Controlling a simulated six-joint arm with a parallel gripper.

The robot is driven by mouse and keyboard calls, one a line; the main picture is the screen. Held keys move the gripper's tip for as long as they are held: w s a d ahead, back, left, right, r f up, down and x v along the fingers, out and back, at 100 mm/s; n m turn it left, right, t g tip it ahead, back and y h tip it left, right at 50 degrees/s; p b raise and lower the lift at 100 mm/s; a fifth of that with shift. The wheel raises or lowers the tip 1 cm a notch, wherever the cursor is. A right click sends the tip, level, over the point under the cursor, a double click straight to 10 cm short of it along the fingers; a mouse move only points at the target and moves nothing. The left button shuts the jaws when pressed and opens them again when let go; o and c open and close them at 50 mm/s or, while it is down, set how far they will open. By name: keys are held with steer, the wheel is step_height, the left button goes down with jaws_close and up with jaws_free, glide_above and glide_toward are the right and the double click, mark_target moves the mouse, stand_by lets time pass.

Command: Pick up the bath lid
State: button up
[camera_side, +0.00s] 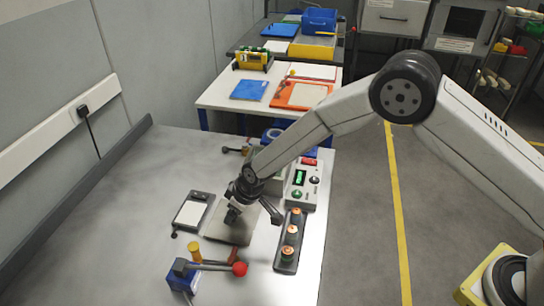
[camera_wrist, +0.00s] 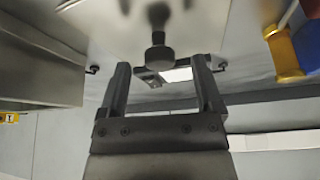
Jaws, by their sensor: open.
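The bath lid seems to be the flat grey-beige plate (camera_side: 226,234) on the metal table, below my gripper in the side view. In the wrist view the lid (camera_wrist: 205,28) carries a black round knob (camera_wrist: 158,52) on a short stem. My gripper (camera_side: 254,214) is tilted down over the plate with its two fingers spread. In the wrist view my gripper (camera_wrist: 161,66) is open, with the knob showing between its fingers. I cannot tell whether either finger touches the knob. In the side view the knob is hidden by my gripper.
A blue clamp (camera_side: 181,276) with a red-ball lever (camera_side: 240,268) stands in front. A dark tray (camera_side: 289,246) with orange-topped parts and a control box (camera_side: 304,186) are to the right. A black-framed white panel (camera_side: 191,213) lies left. The table's left side is clear.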

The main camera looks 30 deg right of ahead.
steer(key=shift+x, duration=1.25)
jaws_close()
